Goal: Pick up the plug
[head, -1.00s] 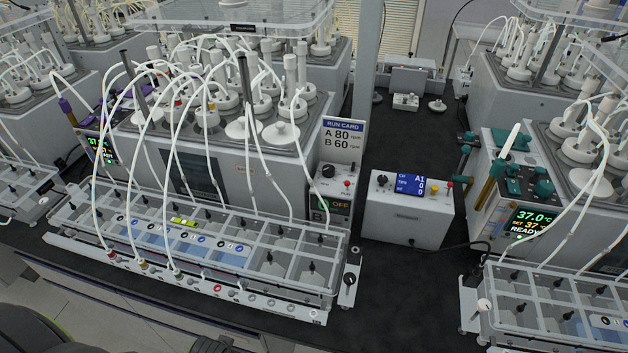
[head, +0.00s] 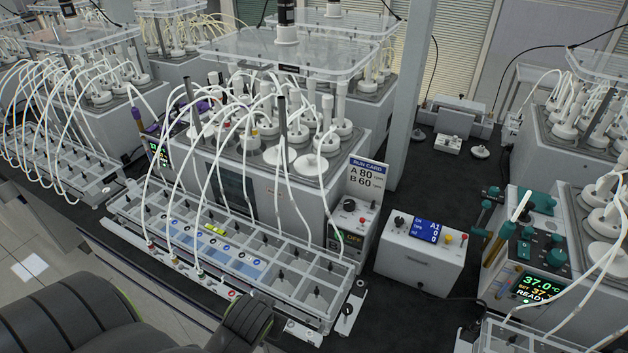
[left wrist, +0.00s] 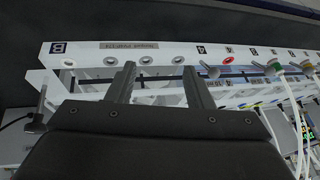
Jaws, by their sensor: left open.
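No loose plug can be made out for certain. In the left wrist view, a small grey winged piece (left wrist: 208,71), possibly the plug, sits at the white front rail (left wrist: 82,48) beside a red-ringed port (left wrist: 228,60). My left gripper (left wrist: 156,72) is open and empty, its two fingers pointing at the rail, left of that piece and near several plain ports. In the head view, dark parts of my left arm fill the bottom left, and the fingertips cannot be made out. The rail belongs to the clear-walled gas-cell tray (head: 305,262). My right gripper is not in view.
White tubes run from the reactor (head: 285,185) to the tray; two tube ends with coloured fittings (left wrist: 273,67) stand right of the winged piece. A control box (head: 418,258) and a run card (head: 367,175) stand right of the tray. The dark bench (head: 395,315) is clear in front of the box.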

